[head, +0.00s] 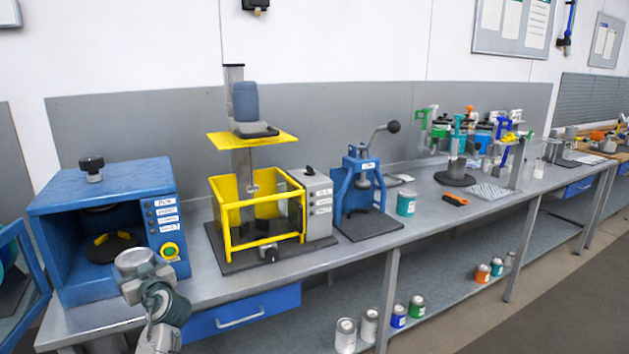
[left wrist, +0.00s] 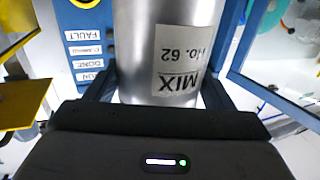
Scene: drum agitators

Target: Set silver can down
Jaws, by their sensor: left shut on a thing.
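The silver can (left wrist: 140,50) has a white label reading MIX No. 62, which shows upside down in the left wrist view. My left gripper (left wrist: 155,95) is shut on the can, with a dark finger on each side of it. In the head view my left gripper (head: 148,281) is at the lower left, in front of the open blue machine (head: 100,183). The silver can (head: 133,260) seems to be the round grey shape there. Its base and the surface under it are hidden. My right gripper is not in view.
The blue machine's door (head: 22,275) stands open on the left. A yellow-framed machine (head: 229,240) and a blue press (head: 362,190) stand on the grey bench. A teal-labelled can (head: 406,202) is by the press. Several cans stand on the lower shelf (head: 440,300).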

